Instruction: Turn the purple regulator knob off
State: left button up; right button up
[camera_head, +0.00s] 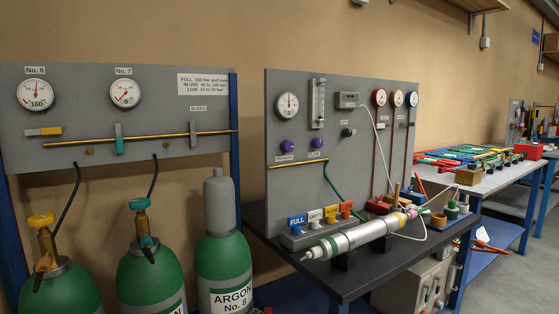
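Two purple round knobs are mounted side by side on the grey panel (345,100) in the middle of the view. The left purple knob (288,145) sits below a round white gauge (288,106). The right purple knob (316,143) sits a little below a vertical flow tube (318,103). A small label is under each knob, too small to read with certainty. I cannot tell the turn position of either knob. Neither of my grippers is in view.
A black table (410,262) in front of the panel holds a silver cylinder (350,238) and coloured tagged blocks. Green gas bottles (222,262) stand at the left, before another gauge panel (80,105). A cluttered bench (490,182) is at the right.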

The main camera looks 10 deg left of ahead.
aim_at(286, 146)
jog(key=z, duration=0.9)
jog(key=i, duration=1)
jog(key=u, duration=0.65)
